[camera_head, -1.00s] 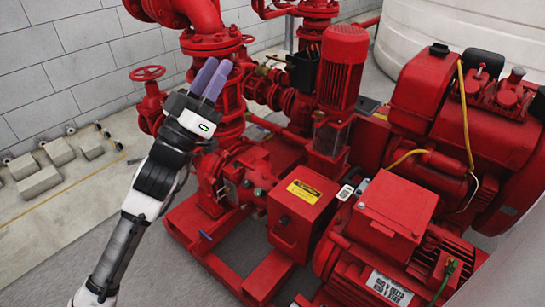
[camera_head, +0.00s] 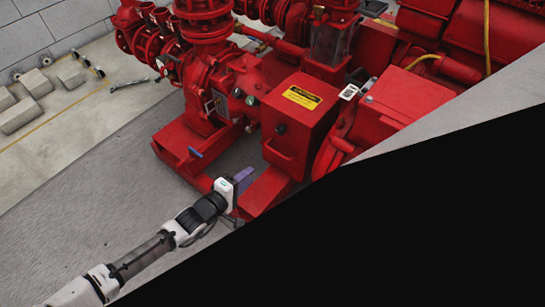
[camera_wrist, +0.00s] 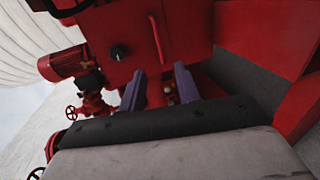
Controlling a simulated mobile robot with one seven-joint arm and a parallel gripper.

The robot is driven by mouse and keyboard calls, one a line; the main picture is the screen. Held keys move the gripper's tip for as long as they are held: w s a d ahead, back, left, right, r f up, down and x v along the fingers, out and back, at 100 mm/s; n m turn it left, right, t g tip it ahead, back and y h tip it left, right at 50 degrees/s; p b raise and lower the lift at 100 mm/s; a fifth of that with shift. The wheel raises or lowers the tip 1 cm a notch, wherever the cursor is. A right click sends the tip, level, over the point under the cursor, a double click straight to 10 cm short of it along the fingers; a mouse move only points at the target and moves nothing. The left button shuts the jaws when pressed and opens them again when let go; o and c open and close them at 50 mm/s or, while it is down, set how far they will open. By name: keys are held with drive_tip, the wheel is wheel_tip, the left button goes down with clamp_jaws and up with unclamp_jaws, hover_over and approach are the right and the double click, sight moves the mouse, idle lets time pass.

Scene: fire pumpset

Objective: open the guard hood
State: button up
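The guard hood (camera_head: 298,118) is a red box with a yellow warning label (camera_head: 301,97) on its sloped top. It looks closed. Its front face carries a dark round knob (camera_head: 280,129) and a red bar handle (camera_head: 278,153) below it. In the wrist view the hood's front (camera_wrist: 185,28) fills the top, with the knob (camera_wrist: 118,52) left of the handle (camera_wrist: 157,38). My gripper (camera_head: 244,178) is low in front of the hood, below and left of the handle. In the wrist view its two purple fingers (camera_wrist: 159,75) are apart, with nothing held between them.
Red base rails (camera_head: 268,190) run under the hood, close to my gripper. A motor housing (camera_head: 410,100) stands to the right. Grey floor (camera_head: 90,210) is clear at left. Black hides the lower right.

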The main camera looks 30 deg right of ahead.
drive_tip(key=b+x, duration=0.2)
drive_tip(key=x, duration=1.1)
drive_tip(key=shift+r, duration=0.1)
clamp_jaws()
